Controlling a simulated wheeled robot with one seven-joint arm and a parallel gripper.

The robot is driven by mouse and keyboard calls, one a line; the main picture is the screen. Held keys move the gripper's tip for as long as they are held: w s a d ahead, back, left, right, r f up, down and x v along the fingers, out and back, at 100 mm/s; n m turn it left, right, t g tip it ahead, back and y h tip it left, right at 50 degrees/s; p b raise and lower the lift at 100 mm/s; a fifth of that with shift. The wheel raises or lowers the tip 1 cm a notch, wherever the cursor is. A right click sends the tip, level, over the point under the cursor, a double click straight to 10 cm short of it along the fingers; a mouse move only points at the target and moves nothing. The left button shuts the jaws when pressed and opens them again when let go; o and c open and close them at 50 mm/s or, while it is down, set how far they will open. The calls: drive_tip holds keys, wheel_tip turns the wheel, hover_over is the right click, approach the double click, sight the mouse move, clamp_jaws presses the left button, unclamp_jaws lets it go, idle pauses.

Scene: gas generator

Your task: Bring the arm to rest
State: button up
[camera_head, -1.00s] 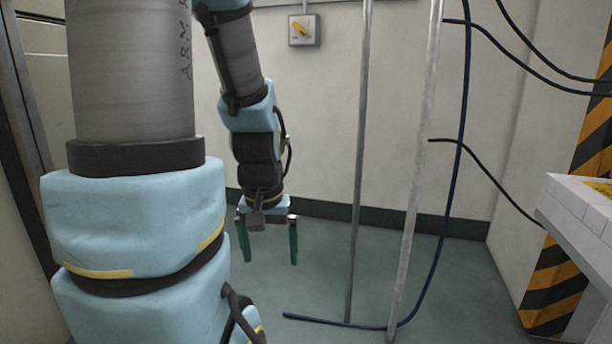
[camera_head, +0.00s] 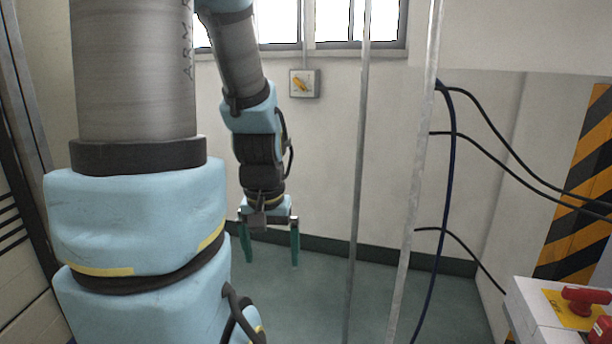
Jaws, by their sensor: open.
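My gripper (camera_head: 270,248) hangs at the end of my arm, left of the picture's middle, and points down. Its two green fingers are apart, with nothing between them. Behind and below it are the wall's dark skirting and the green floor. My arm (camera_head: 258,150) is bent, with its upper part rising out of the top of the picture and its near links filling the left side.
Two upright metal poles, a thin one (camera_head: 357,180) and a thicker one (camera_head: 414,180), stand right of my gripper. Dark cables (camera_head: 447,180) hang beside them. A white cabinet with a red handle (camera_head: 586,299) stands at the lower right.

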wheel_tip(320, 180, up, 12)
drive_tip(key=p, duration=0.9)
drive_tip(key=shift+f, duration=0.1)
